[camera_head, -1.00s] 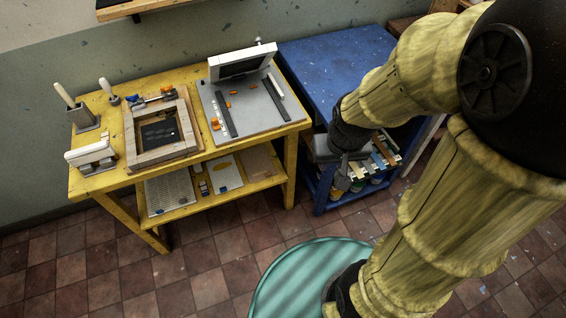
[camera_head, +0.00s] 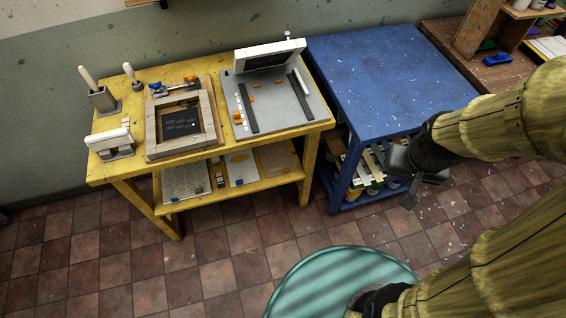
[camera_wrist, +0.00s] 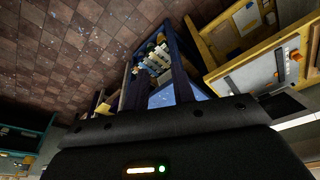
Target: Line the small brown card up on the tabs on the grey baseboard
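The grey baseboard (camera_head: 281,116) lies on the right half of the yellow table, with small orange tabs, two dark strips and a raised white-framed hinged screen (camera_head: 268,57) at its back. No brown card shows on the board. A flat brown sheet (camera_head: 274,158) lies on the table's lower shelf at the right; I cannot tell whether it is the small brown card. My gripper (camera_head: 410,188) hangs in front of the blue table's lower shelf, away from the baseboard.
A wooden frame (camera_head: 153,132), a white-topped block (camera_head: 110,139) and handled tools (camera_head: 102,95) occupy the yellow table's left side. The blue table (camera_head: 390,75) has a bare top and a loaded lower shelf. A teal round object (camera_head: 300,285) stands on the tiled floor in front.

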